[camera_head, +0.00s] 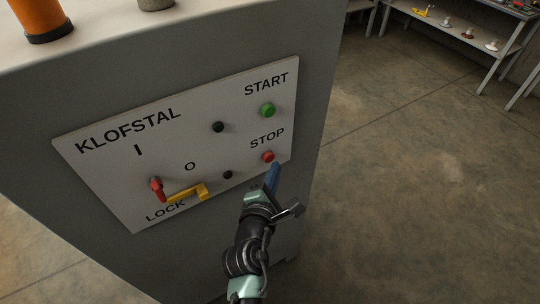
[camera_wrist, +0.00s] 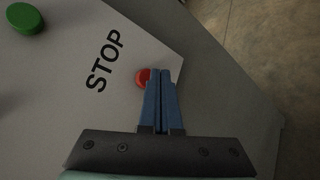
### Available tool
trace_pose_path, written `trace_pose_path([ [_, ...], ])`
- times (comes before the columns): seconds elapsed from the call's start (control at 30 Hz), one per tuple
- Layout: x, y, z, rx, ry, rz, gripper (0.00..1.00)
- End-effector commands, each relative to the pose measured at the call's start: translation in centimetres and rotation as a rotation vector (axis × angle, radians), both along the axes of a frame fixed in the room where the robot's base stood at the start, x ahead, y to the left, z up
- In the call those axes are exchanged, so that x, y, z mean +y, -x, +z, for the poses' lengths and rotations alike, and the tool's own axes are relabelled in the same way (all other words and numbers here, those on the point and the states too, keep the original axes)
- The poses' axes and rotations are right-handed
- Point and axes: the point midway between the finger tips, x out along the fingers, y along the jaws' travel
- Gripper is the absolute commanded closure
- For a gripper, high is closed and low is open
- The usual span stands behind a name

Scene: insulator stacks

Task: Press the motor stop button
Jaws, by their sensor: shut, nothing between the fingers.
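The red stop button (camera_head: 267,156) sits on the white control panel under the word STOP, near the panel's lower right corner. It also shows in the wrist view (camera_wrist: 142,78), its right side partly hidden by my fingers. My gripper (camera_head: 276,166) has blue fingers that are shut together and empty. In the wrist view the fingertips (camera_wrist: 160,71) lie just beside the button and overlap its edge. I cannot tell whether they touch it.
The green start button (camera_head: 267,110) is above the stop button. A red switch handle (camera_head: 157,189) and a yellow lock piece (camera_head: 188,193) are at the panel's lower left. An orange cylinder (camera_head: 41,18) stands on the grey cabinet (camera_head: 300,75). Shelves (camera_head: 470,32) stand far right; the floor between is clear.

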Motion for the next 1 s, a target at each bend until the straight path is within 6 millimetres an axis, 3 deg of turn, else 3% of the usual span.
trace_pose_path([
  [0.23,-0.2,0.3,0.1,0.001,0.0,-0.002,1.0],
  [0.7,-2.8,3.8,0.1,0.003,0.0,-0.003,1.0],
  [1.0,-3.0,4.1,-0.1,0.0,0.0,-0.001,1.0],
])
